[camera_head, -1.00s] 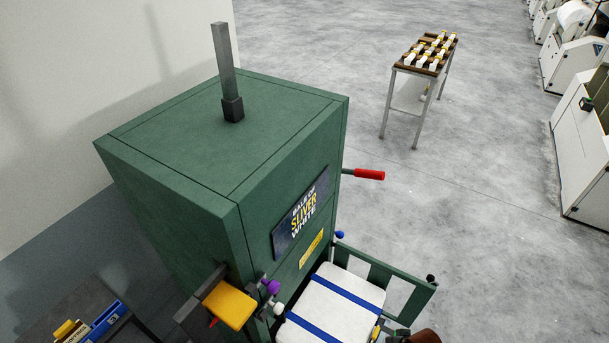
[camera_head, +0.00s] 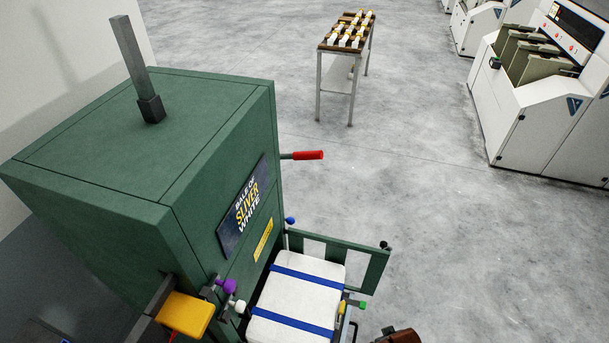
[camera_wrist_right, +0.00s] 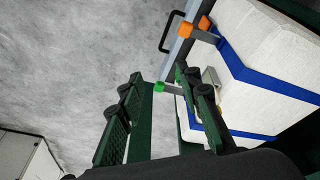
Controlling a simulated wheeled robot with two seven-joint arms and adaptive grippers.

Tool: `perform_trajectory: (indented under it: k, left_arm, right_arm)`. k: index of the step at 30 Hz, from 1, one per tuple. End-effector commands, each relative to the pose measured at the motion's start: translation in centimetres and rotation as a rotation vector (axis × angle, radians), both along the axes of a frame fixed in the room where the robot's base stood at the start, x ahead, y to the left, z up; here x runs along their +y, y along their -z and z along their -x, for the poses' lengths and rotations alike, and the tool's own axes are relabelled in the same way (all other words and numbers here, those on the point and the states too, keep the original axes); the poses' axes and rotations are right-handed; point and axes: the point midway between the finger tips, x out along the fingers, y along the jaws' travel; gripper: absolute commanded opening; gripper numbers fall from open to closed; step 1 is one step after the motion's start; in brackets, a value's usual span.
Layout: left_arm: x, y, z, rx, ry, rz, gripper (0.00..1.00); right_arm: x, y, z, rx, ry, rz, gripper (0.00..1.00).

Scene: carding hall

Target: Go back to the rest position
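My right gripper (camera_wrist_right: 162,84) is open in the right wrist view, its two dark padded fingers apart with nothing held between them. A green-tipped lever (camera_wrist_right: 160,87) shows in the gap between the fingertips; I cannot tell how far beyond them it is. A white bale with blue straps (camera_wrist_right: 262,38) fills the right of that view, and it also shows in the head view (camera_head: 303,297) at the front of the green press (camera_head: 215,130). My left gripper is out of view.
The press has a red handle (camera_head: 308,155), a yellow block (camera_head: 186,314) and an open green gate (camera_head: 375,270). A small table with bobbins (camera_head: 346,33) stands on open floor behind. White machines (camera_head: 545,95) line the right. A brown object (camera_head: 400,337) is cut off below.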

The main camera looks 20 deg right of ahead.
Motion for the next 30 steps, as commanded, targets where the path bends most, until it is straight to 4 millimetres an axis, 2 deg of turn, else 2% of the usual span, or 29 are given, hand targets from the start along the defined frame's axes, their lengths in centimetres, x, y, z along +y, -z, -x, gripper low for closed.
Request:
perform_trajectory:
  k: [1, 5, 8, 9, 12, 14, 18, 21, 24, 27, 30]
  left_arm:
    - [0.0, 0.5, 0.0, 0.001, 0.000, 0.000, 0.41]
    - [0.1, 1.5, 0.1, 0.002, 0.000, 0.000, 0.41]
    - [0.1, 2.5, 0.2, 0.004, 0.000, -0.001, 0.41]
    - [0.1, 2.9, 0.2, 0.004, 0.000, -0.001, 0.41]
    - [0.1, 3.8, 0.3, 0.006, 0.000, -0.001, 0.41]
    - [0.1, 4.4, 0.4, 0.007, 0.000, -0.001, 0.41]
    - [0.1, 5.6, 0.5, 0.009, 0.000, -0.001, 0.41]
    - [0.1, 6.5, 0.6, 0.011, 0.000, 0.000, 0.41]
    - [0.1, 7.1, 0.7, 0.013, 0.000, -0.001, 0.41]
    - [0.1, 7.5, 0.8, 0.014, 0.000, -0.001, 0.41]
    - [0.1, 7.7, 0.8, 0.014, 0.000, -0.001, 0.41]
  right_arm:
    - [0.1, 2.5, 0.1, 0.013, -0.003, -0.003, 0.32]
    - [0.4, 9.2, 0.6, 0.038, -0.012, -0.008, 0.32]
    - [0.7, 15.7, 1.8, 0.062, -0.022, -0.013, 0.32]
    - [0.8, 18.3, 2.5, 0.072, -0.027, -0.014, 0.32]
    - [1.1, 24.5, 4.8, 0.095, -0.037, -0.018, 0.32]
    - [1.2, 27.9, 6.6, 0.111, -0.044, -0.021, 0.32]
    - [1.4, 35.0, 11.5, 0.144, -0.061, -0.025, 0.32]
    - [1.4, 38.9, 15.4, 0.167, -0.072, -0.026, 0.32]
    - [1.3, 41.6, 18.7, 0.184, -0.081, -0.028, 0.32]
    - [1.2, 43.1, 21.2, 0.196, -0.088, -0.027, 0.32]
    - [0.9, 43.8, 22.6, 0.200, -0.092, -0.028, 0.32]
